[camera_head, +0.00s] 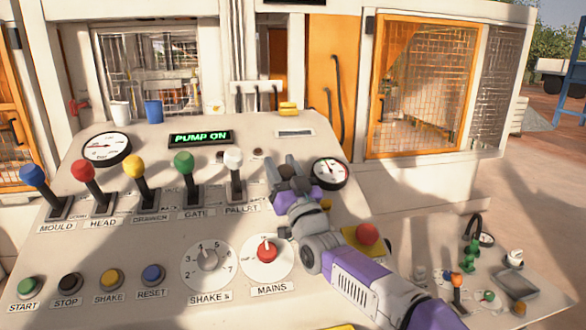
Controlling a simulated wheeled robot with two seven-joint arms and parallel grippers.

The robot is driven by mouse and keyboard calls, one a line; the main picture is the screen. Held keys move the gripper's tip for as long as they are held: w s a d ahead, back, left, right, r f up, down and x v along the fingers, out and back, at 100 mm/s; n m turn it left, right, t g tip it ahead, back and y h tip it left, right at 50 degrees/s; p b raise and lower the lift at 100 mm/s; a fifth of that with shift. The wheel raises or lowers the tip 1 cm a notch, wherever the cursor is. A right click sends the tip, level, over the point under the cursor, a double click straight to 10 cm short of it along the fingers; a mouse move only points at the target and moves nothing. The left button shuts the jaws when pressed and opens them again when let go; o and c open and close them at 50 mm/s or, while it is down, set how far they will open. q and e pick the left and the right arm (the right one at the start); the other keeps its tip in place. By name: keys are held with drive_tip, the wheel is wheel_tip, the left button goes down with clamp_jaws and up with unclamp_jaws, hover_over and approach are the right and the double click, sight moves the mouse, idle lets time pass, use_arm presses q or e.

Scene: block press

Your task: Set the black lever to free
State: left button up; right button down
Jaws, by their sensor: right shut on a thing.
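My right gripper (284,163) reaches in from the lower right over the console, right of the white-knobbed lever. It is shut on a dark knob (289,172) between its fingers, which looks like the black lever. The lever's shaft, base and label are mostly hidden behind my gripper, so its position cannot be read. My left gripper is not in view.
The sloped console (130,240) carries a row of levers with blue (33,174), red (83,170), yellow (133,165), green (184,162) and white (233,158) knobs. A display (201,138) reads PUMP ON. A red mushroom button (367,234) sits beside my right arm.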

drive_tip(key=shift+s+r, duration=0.1)
drive_tip(key=shift+s, duration=0.05)
drive_tip(key=c, duration=0.6)
unclamp_jaws()
drive_tip(key=shift+s+r, duration=0.1)
drive_tip(key=shift+s, duration=0.05)
drive_tip(key=shift+s+d+f, duration=0.25)
drive_tip(key=shift+s+f, duration=0.15)
drive_tip(key=shift+f, duration=0.05)
drive_tip(key=s+d+f, duration=0.1)
drive_tip(key=s+d, duration=0.2)
drive_tip(key=s, duration=0.4)
drive_tip(key=s+d, duration=0.3)
drive_tip(key=s, duration=0.4)
drive_tip(key=shift+d+f+b, duration=0.2)
drive_tip(key=shift+f+b, duration=0.15)
drive_tip(key=shift+f, duration=0.05)
